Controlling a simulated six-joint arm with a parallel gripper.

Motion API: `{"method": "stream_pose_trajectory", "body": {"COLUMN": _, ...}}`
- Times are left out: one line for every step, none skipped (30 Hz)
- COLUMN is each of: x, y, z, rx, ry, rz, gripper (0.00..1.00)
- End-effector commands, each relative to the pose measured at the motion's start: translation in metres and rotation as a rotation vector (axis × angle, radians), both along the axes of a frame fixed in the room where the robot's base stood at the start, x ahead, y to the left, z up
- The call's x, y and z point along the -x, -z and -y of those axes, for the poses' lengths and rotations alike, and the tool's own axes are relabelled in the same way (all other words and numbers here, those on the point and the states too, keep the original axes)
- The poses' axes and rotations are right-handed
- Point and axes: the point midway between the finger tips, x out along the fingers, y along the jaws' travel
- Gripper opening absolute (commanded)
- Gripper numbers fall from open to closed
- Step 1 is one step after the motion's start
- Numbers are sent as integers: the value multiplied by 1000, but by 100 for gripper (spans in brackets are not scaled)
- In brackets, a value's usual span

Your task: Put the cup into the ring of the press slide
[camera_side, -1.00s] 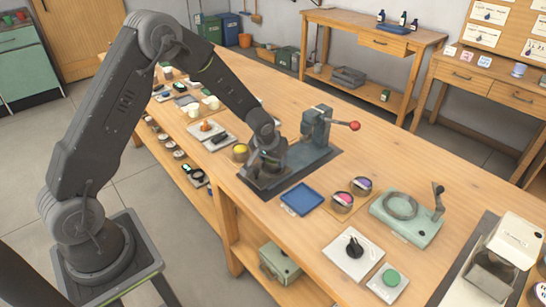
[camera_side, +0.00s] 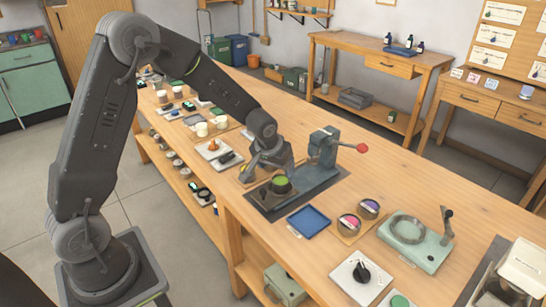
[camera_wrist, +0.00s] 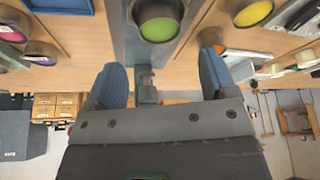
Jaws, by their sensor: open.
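The cup with green contents (camera_side: 280,184) stands upright on the front part of the grey press base, at the press slide. In the wrist view its green top (camera_wrist: 158,28) sits within a dark rim. I cannot tell whether that rim is the slide's ring or the cup's own wall. The press (camera_side: 322,150) has a red-knobbed lever and stands just behind, to the right. My gripper (camera_side: 264,166) is beside the cup, to its upper left in the side view. In the wrist view its two blue-grey fingers (camera_wrist: 160,85) are apart, with no cup between them.
A yellow-filled cup (camera_wrist: 252,12) is near my gripper. A blue tray (camera_side: 309,221) and cups with pink and purple contents (camera_side: 348,223) lie right of the press. A pale green device (camera_side: 415,241) stands further right. White cups stand at the back left.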

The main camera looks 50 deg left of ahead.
Motion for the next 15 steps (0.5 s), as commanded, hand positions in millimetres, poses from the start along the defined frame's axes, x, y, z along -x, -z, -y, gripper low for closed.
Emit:
{"method": "stream_pose_trajectory", "body": {"x": 3, "y": -11, "z": 2, "rx": 0, "ry": -1, "rz": 4, "gripper": 78}}
{"method": "stream_pose_trajectory", "body": {"x": 5, "y": -16, "z": 2, "rx": 0, "ry": -1, "rz": 4, "gripper": 78}}
{"method": "stream_pose_trajectory", "body": {"x": 8, "y": -22, "z": 3, "rx": 0, "ry": -1, "rz": 4, "gripper": 78}}
{"method": "stream_pose_trajectory", "body": {"x": 9, "y": -26, "z": 4, "rx": 0, "ry": -1, "rz": 3, "gripper": 78}}
{"method": "stream_pose_trajectory", "body": {"x": 11, "y": -30, "z": 5, "rx": 0, "ry": 0, "rz": 2, "gripper": 78}}
{"method": "stream_pose_trajectory", "body": {"x": 12, "y": -34, "z": 5, "rx": 0, "ry": 0, "rz": 3, "gripper": 78}}
{"method": "stream_pose_trajectory", "body": {"x": 14, "y": -37, "z": 6, "rx": 0, "ry": 0, "rz": 2, "gripper": 78}}
{"method": "stream_pose_trajectory", "body": {"x": 15, "y": -39, "z": 6, "rx": 0, "ry": 0, "rz": 1, "gripper": 78}}
{"method": "stream_pose_trajectory", "body": {"x": 16, "y": -42, "z": 7, "rx": 0, "ry": 0, "rz": 1, "gripper": 78}}
{"method": "stream_pose_trajectory", "body": {"x": 17, "y": -44, "z": 7, "rx": 0, "ry": 0, "rz": 2, "gripper": 78}}
{"method": "stream_pose_trajectory", "body": {"x": 18, "y": -46, "z": 8, "rx": 0, "ry": 3, "rz": 2, "gripper": 78}}
{"method": "stream_pose_trajectory", "body": {"x": 21, "y": -51, "z": 9, "rx": -1, "ry": 6, "rz": 4, "gripper": 78}}
{"method": "stream_pose_trajectory", "body": {"x": 24, "y": -56, "z": 11, "rx": -2, "ry": 10, "rz": 6, "gripper": 78}}
{"method": "stream_pose_trajectory", "body": {"x": 27, "y": -62, "z": 12, "rx": -4, "ry": 16, "rz": 8, "gripper": 78}}
{"method": "stream_pose_trajectory", "body": {"x": 34, "y": -72, "z": 16, "rx": -6, "ry": 28, "rz": 14, "gripper": 78}}
